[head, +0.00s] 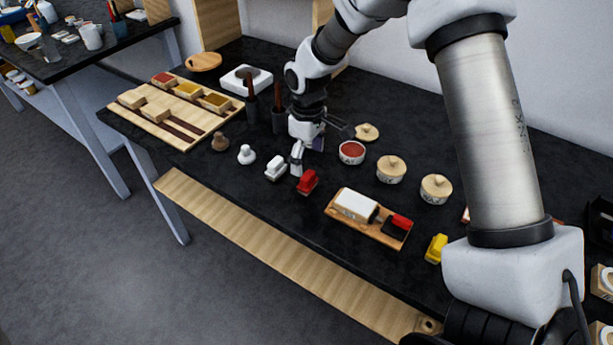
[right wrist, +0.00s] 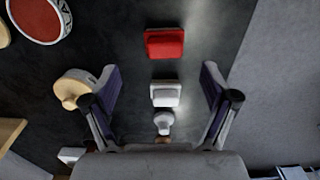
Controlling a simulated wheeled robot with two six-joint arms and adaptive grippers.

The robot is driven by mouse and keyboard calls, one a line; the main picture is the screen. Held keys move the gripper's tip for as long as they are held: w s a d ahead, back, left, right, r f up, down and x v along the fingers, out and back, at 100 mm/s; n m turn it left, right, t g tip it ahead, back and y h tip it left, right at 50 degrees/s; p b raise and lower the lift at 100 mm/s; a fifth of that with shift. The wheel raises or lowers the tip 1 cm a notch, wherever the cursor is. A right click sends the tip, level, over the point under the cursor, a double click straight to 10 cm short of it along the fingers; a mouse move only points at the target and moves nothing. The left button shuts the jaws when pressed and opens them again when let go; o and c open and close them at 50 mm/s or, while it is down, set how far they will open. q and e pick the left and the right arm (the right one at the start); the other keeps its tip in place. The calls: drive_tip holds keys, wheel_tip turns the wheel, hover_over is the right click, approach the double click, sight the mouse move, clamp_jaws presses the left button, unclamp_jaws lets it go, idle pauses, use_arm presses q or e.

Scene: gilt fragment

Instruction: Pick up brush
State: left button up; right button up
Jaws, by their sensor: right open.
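No single thing is plainly marked as the brush. A white block-shaped piece with a handle (head: 276,167), maybe a small brush, stands on the black table; it also shows in the right wrist view (right wrist: 165,95). A similar red piece (head: 308,181) stands beside it, and shows in the wrist view (right wrist: 165,43). My right gripper (head: 318,150) is open above the table. In the wrist view its spread fingers (right wrist: 160,85) flank the white piece, with nothing visibly held. My left gripper is out of view.
A white knobbed piece (head: 246,156) and brown one (head: 220,142) stand left of the white piece. A red-filled bowl (head: 351,153), loose lid (head: 367,132) and lidded jars (head: 391,170) lie right. A wooden tray (head: 345,214) and yellow piece (head: 436,248) are nearer.

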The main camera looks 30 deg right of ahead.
sight(308, 175)
drive_tip(key=shift+s+a+f+p, duration=0.25)
drive_tip(key=shift+s+f+p, duration=0.1)
drive_tip(key=shift+f, duration=0.25)
drive_tip(key=shift+s+a+f+p, duration=0.2)
drive_tip(key=shift+s+f+p, duration=0.1)
drive_tip(key=shift+f, duration=0.3)
drive_tip(key=f, duration=0.3)
drive_tip(key=w+f, duration=0.1)
drive_tip(key=shift+d+f, duration=0.2)
drive_tip(key=shift+d, duration=0.15)
drive_tip(key=shift+s+a+r, duration=0.1)
drive_tip(key=shift+s+r, duration=0.05)
drive_tip(key=shift+s+a, duration=0.1)
drive_tip(key=c, duration=0.5)
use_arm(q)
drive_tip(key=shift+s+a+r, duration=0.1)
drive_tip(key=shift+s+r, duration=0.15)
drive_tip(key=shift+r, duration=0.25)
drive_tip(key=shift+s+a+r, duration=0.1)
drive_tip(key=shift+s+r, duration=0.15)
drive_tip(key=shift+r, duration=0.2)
use_arm(e)
drive_tip(key=c, duration=0.7)
